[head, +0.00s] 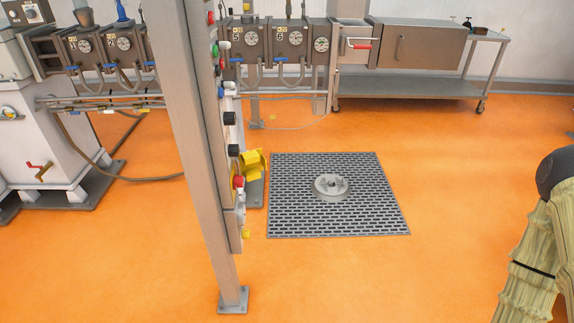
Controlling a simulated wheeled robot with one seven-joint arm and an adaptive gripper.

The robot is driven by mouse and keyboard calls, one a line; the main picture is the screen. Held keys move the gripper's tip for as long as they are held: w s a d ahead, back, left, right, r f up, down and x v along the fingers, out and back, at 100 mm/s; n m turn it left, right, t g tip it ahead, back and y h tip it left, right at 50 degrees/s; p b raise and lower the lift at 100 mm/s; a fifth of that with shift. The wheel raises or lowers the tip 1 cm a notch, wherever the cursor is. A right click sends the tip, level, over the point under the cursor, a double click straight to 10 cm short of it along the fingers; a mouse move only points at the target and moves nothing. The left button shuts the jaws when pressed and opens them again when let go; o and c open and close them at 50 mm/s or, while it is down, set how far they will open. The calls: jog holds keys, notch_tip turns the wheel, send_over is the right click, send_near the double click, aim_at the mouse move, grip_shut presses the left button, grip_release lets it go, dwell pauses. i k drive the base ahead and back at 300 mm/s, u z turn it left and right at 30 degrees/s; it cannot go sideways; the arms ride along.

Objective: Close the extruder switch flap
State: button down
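A yellow flap (255,164) juts out to the right of a control panel (237,217) seen nearly edge-on. It looks swung open, beside a red button (238,182) on the panel's lower part. I take this to be the extruder switch flap; its hinge and label cannot be made out. My gripper is not in view. Only part of my arm, in a beige sleeve, shows at the lower right, well apart from the flap.
A grey post (190,130) carries the panel and stands on a floor plate. A floor grate (340,225) with a round drain lies right of the panel. Extruder barrels (285,42) and a wheeled steel table (410,86) stand behind. The orange floor in front is clear.

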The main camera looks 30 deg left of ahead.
aim_at(249, 163)
jog(key=u, duration=1.2)
jog(key=i, duration=1.05)
jog(key=u, duration=0.45)
